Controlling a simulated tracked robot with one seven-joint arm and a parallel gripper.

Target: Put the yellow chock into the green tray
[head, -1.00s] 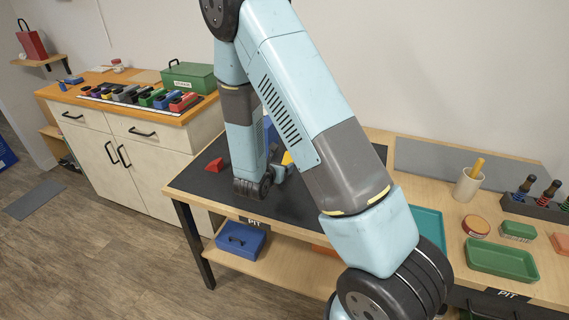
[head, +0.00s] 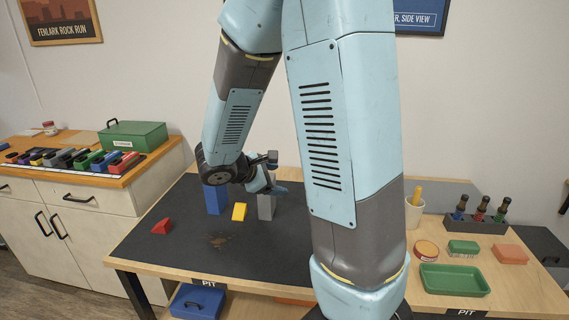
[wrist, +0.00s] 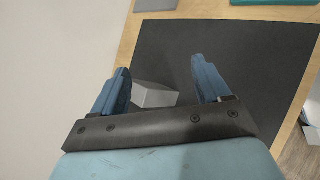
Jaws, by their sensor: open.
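The yellow chock (head: 239,212) stands on the black mat (head: 180,255), between a blue block (head: 215,200) and a grey block (head: 266,208). I do not make it out in the wrist view. The green tray (head: 453,280) lies on the wooden bench top at the right and looks empty. My gripper (head: 277,189) is above the mat, at the top of the grey block and to the right of the chock. In the wrist view its blue fingers are apart, with the grey block (wrist: 153,95) showing between and beyond them. I cannot tell whether they touch it.
A red wedge (head: 161,227) lies on the mat's left part. My arm hides the bench between mat and tray.

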